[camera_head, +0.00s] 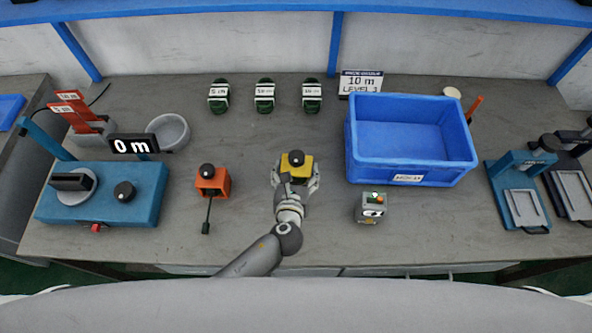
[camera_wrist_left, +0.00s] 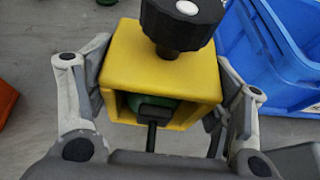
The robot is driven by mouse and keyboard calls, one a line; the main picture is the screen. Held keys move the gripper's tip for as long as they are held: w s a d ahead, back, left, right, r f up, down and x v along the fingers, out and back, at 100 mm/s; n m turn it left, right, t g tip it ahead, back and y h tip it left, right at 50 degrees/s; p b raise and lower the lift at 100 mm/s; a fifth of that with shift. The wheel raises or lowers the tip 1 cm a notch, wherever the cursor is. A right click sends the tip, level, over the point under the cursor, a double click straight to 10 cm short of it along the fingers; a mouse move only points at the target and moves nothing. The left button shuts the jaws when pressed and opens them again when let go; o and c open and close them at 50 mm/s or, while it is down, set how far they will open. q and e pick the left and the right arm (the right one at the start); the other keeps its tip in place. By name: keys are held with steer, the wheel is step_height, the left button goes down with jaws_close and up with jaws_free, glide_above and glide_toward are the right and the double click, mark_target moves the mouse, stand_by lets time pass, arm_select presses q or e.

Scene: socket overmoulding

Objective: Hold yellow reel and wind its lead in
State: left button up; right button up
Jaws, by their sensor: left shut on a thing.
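The yellow reel (camera_head: 297,166) stands on the grey table near the middle, with a black knob on its top. In the left wrist view the yellow reel (camera_wrist_left: 160,68) fills the middle. Its black knob (camera_wrist_left: 180,25) has a pale centre, and a black lead (camera_wrist_left: 151,137) comes out of its front opening, where something green shows inside. My left gripper (camera_head: 296,177) is shut on the reel, one finger at each side; the fingers also show in the left wrist view (camera_wrist_left: 160,90). How far the lead runs is hidden by my gripper and arm. My right gripper is not in view.
An orange reel (camera_head: 212,182) with its lead hanging out lies to the left. A blue machine (camera_head: 105,195) with a "0 m" display (camera_head: 134,146) stands further left. A blue crate (camera_head: 412,177) is at the right, a small grey box (camera_head: 370,209) before it. Several green coils (camera_head: 265,96) lie behind.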

mark_target(296, 183)
arm_select(q)
steer(key=shift+f+b, duration=2.55)
steer(key=shift+f, duration=0.7)
steer(key=shift+f, duration=0.15)
